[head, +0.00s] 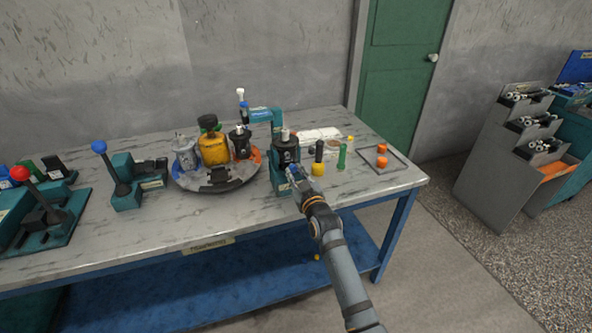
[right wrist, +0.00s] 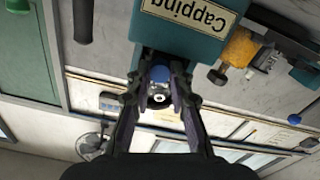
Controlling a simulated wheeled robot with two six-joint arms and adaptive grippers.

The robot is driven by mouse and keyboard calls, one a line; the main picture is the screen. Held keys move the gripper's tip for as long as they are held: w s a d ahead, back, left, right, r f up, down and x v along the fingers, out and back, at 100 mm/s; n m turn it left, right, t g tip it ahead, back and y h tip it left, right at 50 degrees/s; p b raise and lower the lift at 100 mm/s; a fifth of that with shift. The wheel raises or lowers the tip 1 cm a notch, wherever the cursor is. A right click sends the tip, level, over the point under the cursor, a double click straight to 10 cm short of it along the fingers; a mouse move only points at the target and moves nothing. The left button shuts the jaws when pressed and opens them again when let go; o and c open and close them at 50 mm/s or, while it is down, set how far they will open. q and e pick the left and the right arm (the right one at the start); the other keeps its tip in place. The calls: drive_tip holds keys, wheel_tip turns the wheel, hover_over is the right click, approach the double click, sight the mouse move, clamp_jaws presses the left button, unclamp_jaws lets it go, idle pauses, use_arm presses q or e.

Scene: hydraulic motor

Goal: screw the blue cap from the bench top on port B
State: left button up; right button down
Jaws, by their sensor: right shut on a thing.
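My right gripper (head: 296,179) reaches in from the lower right to the front of the teal capping stand (head: 278,184). In the right wrist view its two fingers (right wrist: 161,78) are closed on a blue cap (right wrist: 158,74) in front of the stand, whose "Capping" label (right wrist: 190,12) is upside down. A dark round part with a pale centre (right wrist: 160,98) shows just below the cap. A black motor (head: 286,152) stands upright in the stand. Port B cannot be made out, and I cannot tell whether the cap touches it. My left gripper is not in view.
A black-and-yellow tool (head: 318,160), a green cylinder (head: 342,156) and orange caps (head: 382,161) in a framed area stand to the right. A round tray (head: 235,184) holding a yellow canister (head: 213,148) is on the left. Lever stands (head: 124,185) are farther left.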

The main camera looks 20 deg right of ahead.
drive_tip(key=shift+r+m+p, duration=0.2)
drive_tip(key=shift+m+p, duration=0.6)
drive_tip(key=shift+m, duration=0.4)
drive_tip(key=shift+f+m, duration=0.15)
drive_tip(key=shift+m, duration=0.15)
drive_tip(key=shift+r+m+p, duration=0.2)
drive_tip(key=shift+m+p, duration=0.3)
drive_tip(key=shift+p, duration=0.15)
drive_tip(key=shift+f+m, duration=0.15)
drive_tip(key=shift+m, duration=0.45)
drive_tip(key=c, duration=1.4)
unclamp_jaws()
drive_tip(key=shift+w, duration=0.1)
drive_tip(key=shift+c, duration=0.2)
